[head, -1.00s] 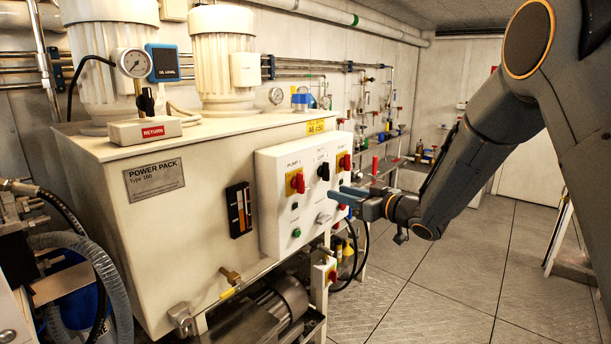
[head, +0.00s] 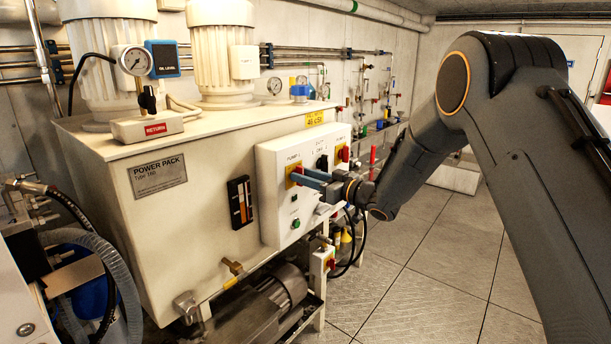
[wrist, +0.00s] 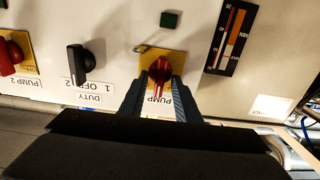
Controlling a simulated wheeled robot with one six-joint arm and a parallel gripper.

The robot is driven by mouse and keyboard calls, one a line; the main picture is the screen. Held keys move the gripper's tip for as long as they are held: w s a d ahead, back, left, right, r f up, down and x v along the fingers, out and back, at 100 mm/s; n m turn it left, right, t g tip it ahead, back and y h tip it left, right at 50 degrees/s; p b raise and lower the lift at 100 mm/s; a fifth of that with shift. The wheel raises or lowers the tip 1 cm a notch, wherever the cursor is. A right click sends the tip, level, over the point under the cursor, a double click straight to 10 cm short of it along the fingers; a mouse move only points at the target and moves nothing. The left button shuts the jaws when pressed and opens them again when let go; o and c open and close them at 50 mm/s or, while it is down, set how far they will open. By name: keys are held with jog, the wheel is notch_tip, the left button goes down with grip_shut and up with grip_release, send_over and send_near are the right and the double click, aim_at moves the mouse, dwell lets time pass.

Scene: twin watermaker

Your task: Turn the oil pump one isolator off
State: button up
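The oil pump one isolator (head: 297,169), a red handle on a yellow plate, is at the upper left of the white control panel (head: 272,190). In the wrist view its red handle (wrist: 160,70) sits above the upside-down PUMP 1 label and points up and down the picture. My gripper (head: 299,178) is at the panel in front of it. In the wrist view my gripper's fingers (wrist: 157,84) are apart, one on each side of the handle. A gap seems to show on both sides; contact cannot be told.
The black DUTY selector (wrist: 80,60) and the red PUMP 2 isolator (wrist: 12,50) lie to the left in the wrist view. A green button (wrist: 170,19) and a level gauge (wrist: 232,36) are nearby. A motor (head: 255,310) sits below. Floor at right is clear.

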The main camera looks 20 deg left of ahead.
jog(key=shift+c, duration=0.2)
grip_shut()
jog(key=shift+n+b, duration=0.3)
jog(key=shift+b, duration=0.15)
jog(key=n+b, duration=0.5)
jog(key=b, duration=0.2)
jog(key=n+b, duration=0.6)
jog(key=b, duration=0.1)
jog(key=f+n+b, duration=0.1)
jog(key=n+b, duration=0.5)
jog(key=b, duration=0.2)
jog(key=shift+s+a, duration=0.15)
jog(key=shift+s, duration=0.2)
